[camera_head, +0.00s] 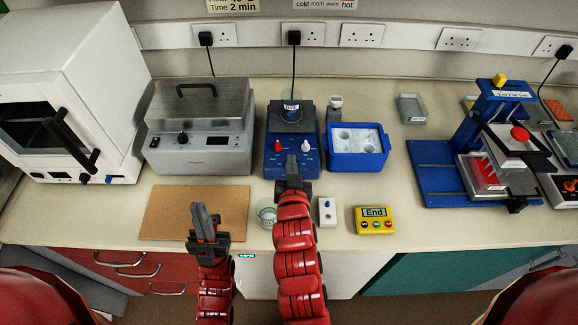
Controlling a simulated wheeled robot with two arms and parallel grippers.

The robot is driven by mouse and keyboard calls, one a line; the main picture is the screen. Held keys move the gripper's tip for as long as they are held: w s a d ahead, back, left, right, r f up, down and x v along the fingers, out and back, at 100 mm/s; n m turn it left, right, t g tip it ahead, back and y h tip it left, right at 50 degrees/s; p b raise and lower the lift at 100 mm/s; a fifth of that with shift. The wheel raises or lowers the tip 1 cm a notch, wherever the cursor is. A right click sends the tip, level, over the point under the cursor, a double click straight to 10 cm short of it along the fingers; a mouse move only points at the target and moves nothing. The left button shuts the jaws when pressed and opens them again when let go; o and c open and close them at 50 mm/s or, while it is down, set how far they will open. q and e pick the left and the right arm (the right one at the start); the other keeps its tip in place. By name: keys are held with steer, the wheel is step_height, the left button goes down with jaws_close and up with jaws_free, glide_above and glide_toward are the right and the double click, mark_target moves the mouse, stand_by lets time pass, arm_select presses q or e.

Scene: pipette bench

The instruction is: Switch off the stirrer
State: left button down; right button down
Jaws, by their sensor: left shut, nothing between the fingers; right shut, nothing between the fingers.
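The stirrer (272,131) is a blue unit with a dark top plate at the back middle of the bench. A small labelled vessel (291,101) stands on it. Its sloped front has a red knob (278,146) on the left and a white knob (305,147) on the right. My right gripper (291,160) is shut and empty, its tip over the lower front panel, between and just below the two knobs. I cannot tell if it touches the panel. My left gripper (200,212) is shut and empty over the brown mat, well away from the stirrer.
A grey lidded machine (203,128) stands left of the stirrer, and a blue ice box (357,160) close on its right. A glass beaker (266,213), a small white switch box (327,211) and a yellow End box (375,220) lie near the front. The brown mat (165,215) is bare.

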steer(key=shift+w+a+f+p, duration=0.1)
steer(key=shift+w+f+p, duration=0.25)
steer(key=shift+f, duration=0.4)
steer(key=shift+w+a+f+p, duration=0.1)
steer(key=shift+w+f+p, duration=0.25)
steer(key=shift+f, duration=0.35)
steer(key=shift+w+a+f+p, duration=0.1)
steer(key=shift+w+f+p, duration=0.1)
steer(key=shift+w+f, duration=0.4)
steer(key=shift+s+f, duration=0.15)
steer(key=shift+s, duration=0.05)
steer(key=shift+f, duration=0.1)
